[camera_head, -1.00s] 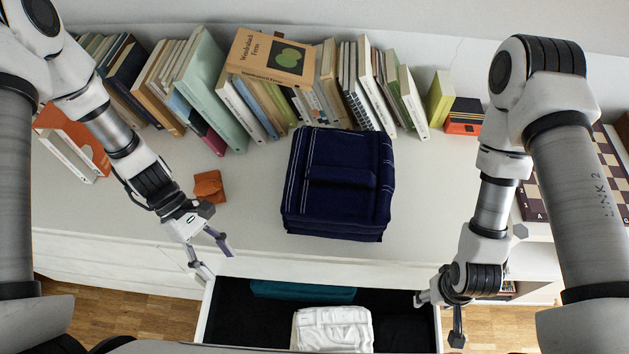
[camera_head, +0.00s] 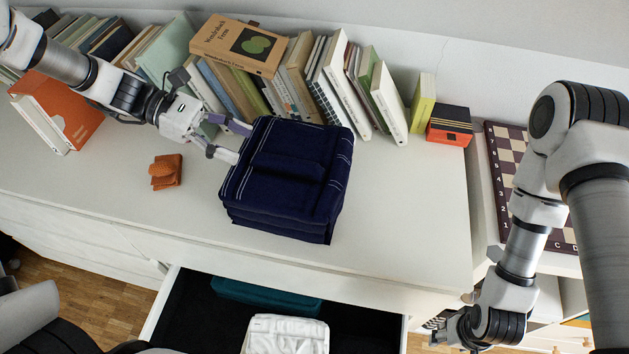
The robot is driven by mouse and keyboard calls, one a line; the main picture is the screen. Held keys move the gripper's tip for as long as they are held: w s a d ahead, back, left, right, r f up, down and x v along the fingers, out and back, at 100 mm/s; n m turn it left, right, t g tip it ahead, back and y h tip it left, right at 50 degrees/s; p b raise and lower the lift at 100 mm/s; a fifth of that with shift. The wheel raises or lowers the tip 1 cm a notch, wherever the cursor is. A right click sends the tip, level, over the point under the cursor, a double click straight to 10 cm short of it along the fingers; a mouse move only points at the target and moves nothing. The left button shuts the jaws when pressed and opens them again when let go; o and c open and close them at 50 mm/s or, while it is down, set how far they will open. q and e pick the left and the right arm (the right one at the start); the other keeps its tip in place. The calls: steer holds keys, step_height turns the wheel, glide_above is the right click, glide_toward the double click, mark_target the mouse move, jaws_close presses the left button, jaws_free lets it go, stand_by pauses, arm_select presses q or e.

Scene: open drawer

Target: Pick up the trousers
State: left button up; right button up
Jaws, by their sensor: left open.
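The dark blue folded trousers (camera_head: 285,180), with pale stitching, lie as a thick stack on the white cabinet top. My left gripper (camera_head: 238,143) is open at their upper left corner. A white folded garment (camera_head: 285,335) lies in the open drawer (camera_head: 180,310) below, partly cut off by the frame. My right gripper (camera_head: 455,332) hangs low at the right of the drawer, and its fingers are too unclear to judge.
A row of books (camera_head: 300,80) stands close behind the stack. A small orange-brown object (camera_head: 166,171) lies left of it. A teal folded item (camera_head: 265,297) is in the drawer. A chessboard (camera_head: 505,160) is at the right. The cabinet top right of the stack is clear.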

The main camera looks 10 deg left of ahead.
mark_target(266, 156)
arm_select(q)
steer(key=x, duration=0.7)
steer(key=shift+w+d+f, duration=0.1)
steer(key=shift+w+f, duration=0.05)
steer(key=shift+f, duration=0.15)
steer(key=c, duration=0.4)
jaws_close()
